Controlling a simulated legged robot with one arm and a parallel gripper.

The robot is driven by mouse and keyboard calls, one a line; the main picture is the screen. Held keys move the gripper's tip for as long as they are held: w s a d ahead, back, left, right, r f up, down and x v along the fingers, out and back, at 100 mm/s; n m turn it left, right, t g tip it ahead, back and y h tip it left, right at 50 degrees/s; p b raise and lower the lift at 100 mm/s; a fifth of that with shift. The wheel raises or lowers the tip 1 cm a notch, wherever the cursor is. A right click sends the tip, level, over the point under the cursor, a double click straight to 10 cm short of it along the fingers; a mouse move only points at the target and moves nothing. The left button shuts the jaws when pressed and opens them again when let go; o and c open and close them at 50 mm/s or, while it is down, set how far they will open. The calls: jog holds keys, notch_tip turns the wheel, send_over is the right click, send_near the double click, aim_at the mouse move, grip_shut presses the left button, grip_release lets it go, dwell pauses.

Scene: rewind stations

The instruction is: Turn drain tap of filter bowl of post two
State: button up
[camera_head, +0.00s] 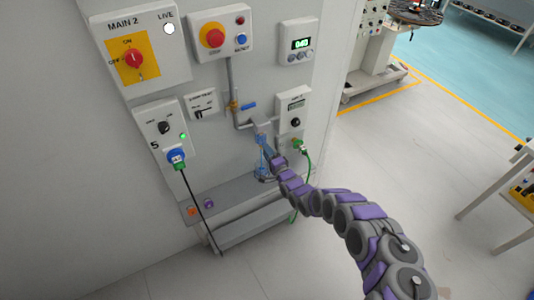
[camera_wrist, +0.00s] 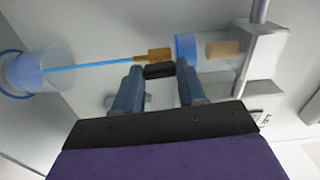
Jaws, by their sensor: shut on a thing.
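The filter bowl (camera_wrist: 190,50) is clear with a bluish tint and has a tan element inside; in the wrist view it sits under a grey filter head (camera_wrist: 262,48). A brass drain tap (camera_wrist: 153,55) is at its lower end, with a dark handle (camera_wrist: 158,71). My gripper (camera_wrist: 158,76) has one finger on each side of that handle and is shut on it. A thin blue line runs from the tap to a clear cup (camera_wrist: 28,74). In the head view my gripper (camera_head: 268,154) covers most of the tap, below the filter head (camera_head: 260,118).
The wall panel carries a MAIN 2 box (camera_head: 130,45), a red stop button box (camera_head: 220,35), a display (camera_head: 298,43) and a blue-handled valve (camera_head: 248,106). A black cable hangs from a blue plug (camera_head: 176,156). A green cable (camera_head: 304,160) hangs right beside my arm. A grey shelf (camera_head: 225,196) lies below.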

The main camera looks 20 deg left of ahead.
jog(key=shift+w+d+f, duration=0.15)
jog(key=shift+d+f, duration=0.05)
jog(key=shift+d, duration=0.1)
jog(key=o, duration=0.9)
jog(key=shift+w+f, duration=0.1)
jog(key=shift+o, duration=0.8)
jog(key=shift+r, duration=0.2)
jog(key=shift+a, duration=0.1)
jog(key=shift+s, duration=0.25)
jog(key=p+v, duration=0.2)
jog(key=v, duration=1.5)
jog(key=shift+f, duration=0.1)
